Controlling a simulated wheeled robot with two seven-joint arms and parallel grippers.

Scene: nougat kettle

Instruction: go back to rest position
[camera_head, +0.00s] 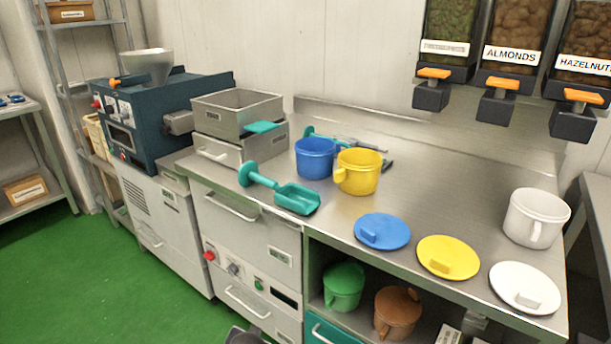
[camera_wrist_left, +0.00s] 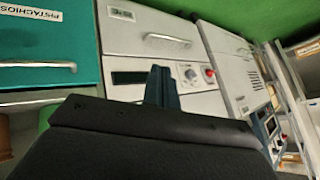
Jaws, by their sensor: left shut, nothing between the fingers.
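My left gripper (camera_wrist_left: 161,85) shows in the left wrist view. Its dark fingers are together with nothing between them. Beyond it are the front of the grey counter unit (camera_wrist_left: 150,45) and its handles; it touches nothing that I can see. In the head view only a dark piece shows at the bottom edge, and I cannot tell which part it is. My right gripper is not in view.
The steel counter (camera_head: 340,222) holds a blue pot (camera_head: 315,160), a yellow pot (camera_head: 358,173), a white pot (camera_head: 535,217), a teal scoop (camera_head: 297,198) and several lids. Dispensers (camera_head: 511,45) hang at upper right. Green floor (camera_head: 90,260) is clear at left.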

